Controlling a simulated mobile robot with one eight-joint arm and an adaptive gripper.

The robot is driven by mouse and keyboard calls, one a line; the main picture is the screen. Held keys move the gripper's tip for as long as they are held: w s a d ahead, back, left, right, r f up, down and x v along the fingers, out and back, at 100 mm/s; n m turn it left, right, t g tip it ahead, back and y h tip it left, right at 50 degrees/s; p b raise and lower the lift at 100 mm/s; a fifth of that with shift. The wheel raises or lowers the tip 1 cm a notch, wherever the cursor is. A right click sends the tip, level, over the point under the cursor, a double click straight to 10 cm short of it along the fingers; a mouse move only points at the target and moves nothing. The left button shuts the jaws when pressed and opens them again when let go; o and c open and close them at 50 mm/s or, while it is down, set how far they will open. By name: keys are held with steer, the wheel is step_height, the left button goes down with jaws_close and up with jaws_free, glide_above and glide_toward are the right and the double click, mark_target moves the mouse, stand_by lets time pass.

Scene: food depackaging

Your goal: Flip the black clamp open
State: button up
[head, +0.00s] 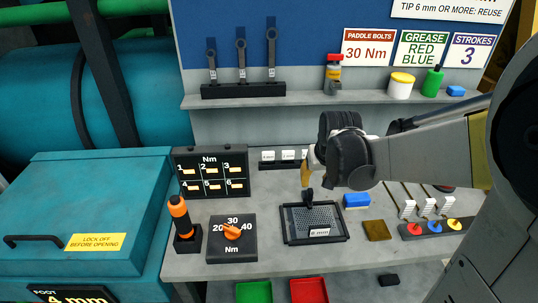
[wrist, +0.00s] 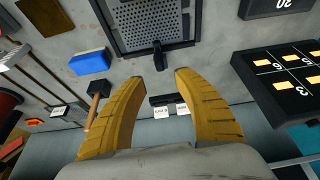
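The small black clamp (wrist: 158,55) stands at the edge of the black-framed tray (wrist: 119,38) with a grey perforated plate. In the wrist view it lies just beyond the gap between my yellow fingertips. My gripper (wrist: 161,77) is open, with nothing between its fingers. In the head view my gripper (head: 305,178) points down just above the clamp (head: 308,196), at the back edge of the tray (head: 287,237). I cannot tell whether fingers and clamp touch. A white label (head: 319,232) lies near the tray's front.
A blue block (head: 356,201) and a brown pad (head: 377,230) lie right of the tray. An orange-knobbed torque dial (head: 232,240) stands left of it, with a numbered panel (head: 210,172) behind. A hammer (wrist: 97,104) shows in the wrist view.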

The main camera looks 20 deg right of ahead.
mark_target(311, 191)
steer(key=b+x, duration=0.3)
steer(key=x, duration=0.7)
steer(key=shift+w+d, duration=0.1)
jaws_close()
